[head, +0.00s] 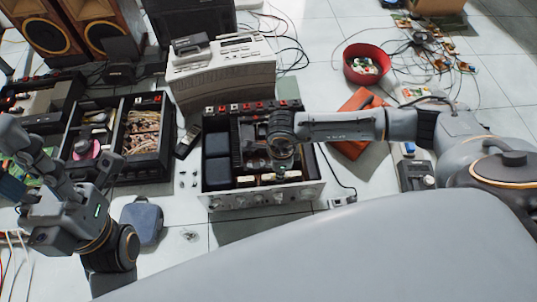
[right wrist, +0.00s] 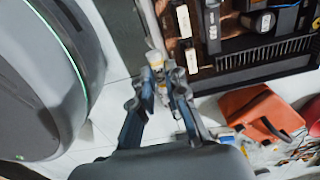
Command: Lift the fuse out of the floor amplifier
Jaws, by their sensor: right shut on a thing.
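The floor amplifier (head: 213,196) is an open-topped box with a silver front panel, on the tiles in the middle of the head view. My right gripper (head: 283,160) reaches in from the right above its front part. In the right wrist view its fingers (right wrist: 160,76) are closed on the fuse (right wrist: 155,60), a small slim piece with a pale cap. The fuse is held beside the amplifier's inner parts in that view; I cannot tell whether it is clear of its holder. The head view hardly shows the fuse. My left arm (head: 60,215) is folded at the left; its finger state is unclear.
A silver hi-fi unit (head: 222,72) stands behind the amplifier. A black parts case (head: 155,165) lies to its left. A red bowl (head: 352,76), an orange-red pouch (head: 350,150) and loose cables lie to the right. A blue-grey pouch (head: 142,218) is at front left.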

